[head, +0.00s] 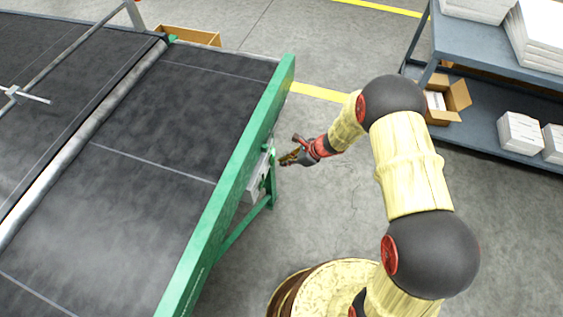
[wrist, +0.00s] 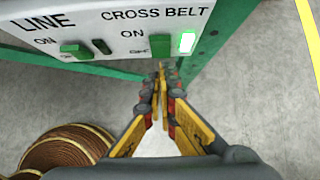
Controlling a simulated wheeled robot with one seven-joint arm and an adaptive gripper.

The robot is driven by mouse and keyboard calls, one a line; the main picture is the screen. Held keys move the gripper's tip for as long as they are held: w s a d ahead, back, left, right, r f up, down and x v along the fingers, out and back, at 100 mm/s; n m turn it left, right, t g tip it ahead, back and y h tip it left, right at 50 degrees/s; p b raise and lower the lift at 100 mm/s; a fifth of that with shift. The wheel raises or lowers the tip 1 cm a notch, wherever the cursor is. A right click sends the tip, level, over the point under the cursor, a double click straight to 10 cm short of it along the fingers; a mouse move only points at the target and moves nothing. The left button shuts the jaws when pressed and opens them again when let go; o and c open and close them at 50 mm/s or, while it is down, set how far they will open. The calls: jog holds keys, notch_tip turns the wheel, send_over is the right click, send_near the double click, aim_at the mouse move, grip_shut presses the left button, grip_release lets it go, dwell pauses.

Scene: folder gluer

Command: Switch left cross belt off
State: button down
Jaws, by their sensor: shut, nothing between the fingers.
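A light grey control panel (wrist: 120,22) lettered LINE and CROSS BELT fills the top left of the wrist view. In the head view its box (head: 257,178) hangs on the outer side of the green conveyor frame. The cross belt switch (wrist: 161,44) is a dark green rocker with ON printed to its left; its tilt is hard to tell. The green lamp (wrist: 187,42) beside it is lit. My gripper (wrist: 161,72) is shut and empty, its tips just below the cross belt switch; contact cannot be told. In the head view my gripper (head: 288,159) is right of the box.
A green line switch (wrist: 75,50) sits left on the same panel. The conveyor's dark belt (head: 150,140) and green side rail (head: 232,190) are at left. A blue-grey shelf (head: 485,120) with boxes and paper stacks stands at right. Clear floor lies between.

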jog(key=d+p+v, duration=0.1)
jog(key=p+v, duration=0.2)
jog(key=v, duration=0.8)
jog(key=shift+s+f+p, duration=0.25)
jog(key=shift+s+p, duration=0.05)
jog(key=shift+s, duration=0.05)
jog(key=shift+d, duration=0.15)
